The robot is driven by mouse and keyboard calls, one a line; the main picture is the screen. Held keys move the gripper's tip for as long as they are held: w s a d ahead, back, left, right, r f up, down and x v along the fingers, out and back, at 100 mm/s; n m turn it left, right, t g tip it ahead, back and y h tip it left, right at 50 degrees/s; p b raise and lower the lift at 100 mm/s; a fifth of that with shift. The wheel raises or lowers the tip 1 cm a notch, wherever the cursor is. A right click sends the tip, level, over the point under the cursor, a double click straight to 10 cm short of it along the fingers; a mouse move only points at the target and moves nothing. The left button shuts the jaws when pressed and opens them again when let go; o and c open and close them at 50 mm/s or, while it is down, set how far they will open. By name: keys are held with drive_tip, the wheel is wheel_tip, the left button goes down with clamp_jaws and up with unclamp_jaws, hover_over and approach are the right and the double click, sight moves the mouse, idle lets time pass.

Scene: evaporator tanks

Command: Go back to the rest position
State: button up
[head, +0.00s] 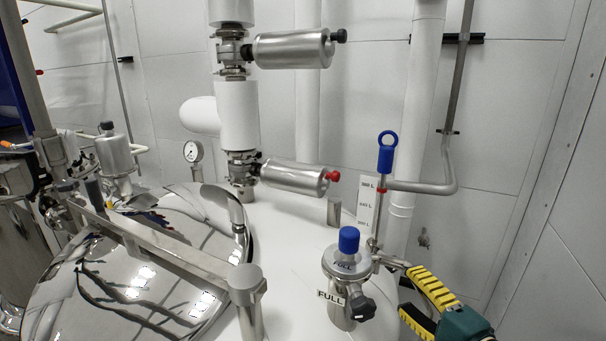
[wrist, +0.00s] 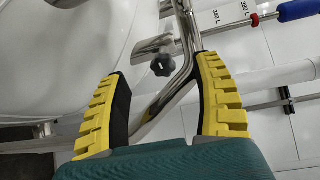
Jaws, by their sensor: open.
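My gripper (head: 406,289) is at the lower right of the head view, with yellow ribbed fingers and a green body. In the wrist view its fingers (wrist: 160,67) are spread apart and nothing is clamped between them. A bent steel pipe (wrist: 181,82) shows in the gap, close to the right finger; I cannot tell whether they touch. A steel valve with a blue cap (head: 349,239), a "FULL" tag and a black knob (head: 362,307) stands just left of the gripper. The black knob also shows in the wrist view (wrist: 163,65), beyond the fingertips.
The white tank top (head: 290,240) has a shiny round lid (head: 130,270) and a metal bar at left. Two steel cylinders (head: 293,49) (head: 295,177) jut from a vertical pipe. A blue-ringed dipstick (head: 386,155) rises behind the valve. White walls close the back and right.

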drive_tip(key=s+a+r+n+t+h+p, duration=0.1)
drive_tip(key=s+a+r+n+t+h, duration=0.2)
drive_tip(key=s+a+r+n, duration=0.4)
drive_tip(key=s+a+r+n+t+h, duration=0.3)
drive_tip(key=s+a+r+n, duration=0.4)
drive_tip(key=s+r, duration=0.3)
drive_tip(key=shift+s+r+n+p, duration=0.3)
drive_tip(key=shift+r+p, duration=0.1)
drive_tip(key=shift+r, duration=0.05)
